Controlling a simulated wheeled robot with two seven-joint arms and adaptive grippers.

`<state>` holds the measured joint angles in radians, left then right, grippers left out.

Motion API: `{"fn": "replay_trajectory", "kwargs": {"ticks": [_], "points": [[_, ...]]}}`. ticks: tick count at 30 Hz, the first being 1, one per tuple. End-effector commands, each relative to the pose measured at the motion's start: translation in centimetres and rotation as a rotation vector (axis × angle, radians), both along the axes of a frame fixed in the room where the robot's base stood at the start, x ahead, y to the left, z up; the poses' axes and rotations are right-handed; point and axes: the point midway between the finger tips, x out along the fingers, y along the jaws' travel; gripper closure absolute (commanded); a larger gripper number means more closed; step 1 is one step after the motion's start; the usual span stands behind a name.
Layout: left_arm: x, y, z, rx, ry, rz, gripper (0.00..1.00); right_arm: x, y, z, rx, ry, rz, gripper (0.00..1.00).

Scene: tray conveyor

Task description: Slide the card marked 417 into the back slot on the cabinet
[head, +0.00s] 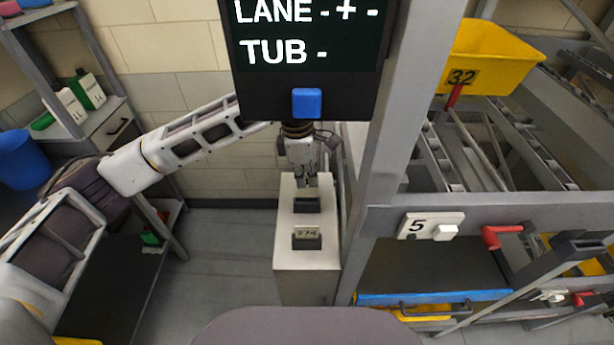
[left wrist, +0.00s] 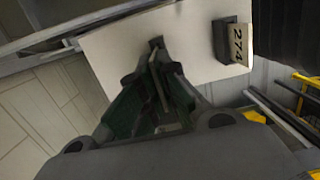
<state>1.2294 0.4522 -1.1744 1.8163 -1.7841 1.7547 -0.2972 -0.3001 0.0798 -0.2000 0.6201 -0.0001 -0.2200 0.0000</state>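A white cabinet (head: 286,255) stands at the centre of the head view, with two dark slots on its top. The front slot (head: 306,243) holds a card marked 274 (head: 306,232); this card also shows in the left wrist view (left wrist: 237,42). The back slot (head: 307,205) shows no readable card. My left gripper (head: 312,183) points down just behind and above the back slot. In the left wrist view its fingers (left wrist: 166,55) are close together, with a thin strip between them that I cannot identify. No 417 marking is readable. My right gripper is out of view.
A dark display (head: 308,75) with a blue button and a grey post (head: 395,130) stand close to the cabinet. At right are a rack with a yellow tub marked 32 (head: 490,58), a sign marked 5 (head: 430,226) and a red handle (head: 500,236). Open floor (head: 225,250) lies left.

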Motion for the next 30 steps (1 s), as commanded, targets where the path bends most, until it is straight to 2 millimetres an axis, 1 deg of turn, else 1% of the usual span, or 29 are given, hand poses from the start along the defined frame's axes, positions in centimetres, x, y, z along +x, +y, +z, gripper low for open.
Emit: {"fn": "replay_trajectory", "kwargs": {"ticks": [8,21,30], "points": [[0.01,0.01,-0.01,0.000,0.000,0.000,1.00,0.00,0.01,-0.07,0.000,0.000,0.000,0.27],[-0.02,0.00,-0.07,0.000,0.000,0.000,1.00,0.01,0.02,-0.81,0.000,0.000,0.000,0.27],[-0.03,0.00,0.01,0.000,0.000,0.000,1.00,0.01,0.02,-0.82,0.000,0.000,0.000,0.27]]}}
